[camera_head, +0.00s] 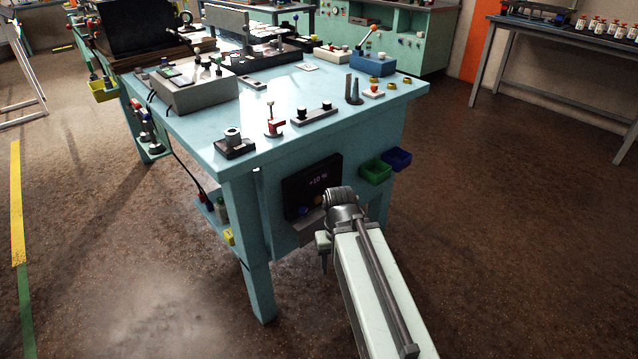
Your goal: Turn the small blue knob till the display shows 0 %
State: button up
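A dark panel (296,188) is mounted on the front side of the workbench, facing me. Its display (318,181) appears to read +10 %. A small blue knob (303,211) shows low on the panel, and an orange knob (318,201) is to its right, close to my arm. My arm reaches in from the bottom right, and its wrist covers the panel's lower right corner. My gripper (323,250) is just below the panel, small and partly hidden by the arm. I cannot tell whether its fingers are open or whether it touches anything.
The turquoise workbench (335,140) carries a grey box (195,92), a blue block (372,64) and several small fittings. A green bin (376,171) and a blue bin (397,158) hang right of the panel. The floor to the right is clear.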

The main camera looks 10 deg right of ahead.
aim_at(303, 210)
jog(key=z, duration=1.75)
jog(key=k, duration=0.55)
jog(key=u, duration=2.9)
